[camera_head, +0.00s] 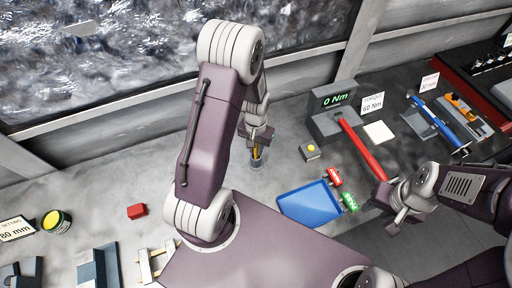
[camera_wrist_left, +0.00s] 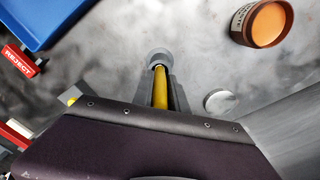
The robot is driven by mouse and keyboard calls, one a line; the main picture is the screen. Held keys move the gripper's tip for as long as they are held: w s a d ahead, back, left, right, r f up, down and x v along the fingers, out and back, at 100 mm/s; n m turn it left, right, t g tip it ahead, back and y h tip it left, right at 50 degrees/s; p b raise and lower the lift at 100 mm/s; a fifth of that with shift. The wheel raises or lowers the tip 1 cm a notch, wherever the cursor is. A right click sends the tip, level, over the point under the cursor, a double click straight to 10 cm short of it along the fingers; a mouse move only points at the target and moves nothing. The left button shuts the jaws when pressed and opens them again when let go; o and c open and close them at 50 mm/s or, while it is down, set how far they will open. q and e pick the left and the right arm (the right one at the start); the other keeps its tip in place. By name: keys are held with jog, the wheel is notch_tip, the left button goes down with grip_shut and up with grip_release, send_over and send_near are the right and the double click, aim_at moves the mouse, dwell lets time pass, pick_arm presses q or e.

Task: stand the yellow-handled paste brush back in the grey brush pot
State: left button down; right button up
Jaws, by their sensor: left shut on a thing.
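The yellow-handled paste brush (camera_head: 257,152) is upright in my left gripper (camera_head: 257,138), which is shut on its handle. The yellow handle also shows in the left wrist view (camera_wrist_left: 160,88) between the fingers. The grey brush pot (camera_head: 256,165) stands on the bench directly below the gripper, and its round rim shows in the left wrist view (camera_wrist_left: 158,55). The brush's lower end is lined up with the pot's mouth and appears to be at or inside it; the depth is hidden. My right gripper (camera_head: 399,216) is at the right near the red wrench handle; its opening is unclear.
A blue tray (camera_head: 310,203) with red and green tags lies right of the pot. A small grey block with a yellow button (camera_head: 310,151) and a torque tester (camera_head: 331,122) stand beyond. An orange-topped tin (camera_wrist_left: 267,24) and a grey disc (camera_wrist_left: 219,102) lie near the pot.

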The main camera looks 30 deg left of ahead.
dwell(0.4)
pick_arm(q)
jog(key=c, duration=1.2)
grip_release()
jog(key=shift+c, duration=0.2)
notch_tip(320, 180, up, 9)
jog(key=shift+r+b, duration=0.1)
jog(key=shift+b, duration=0.5)
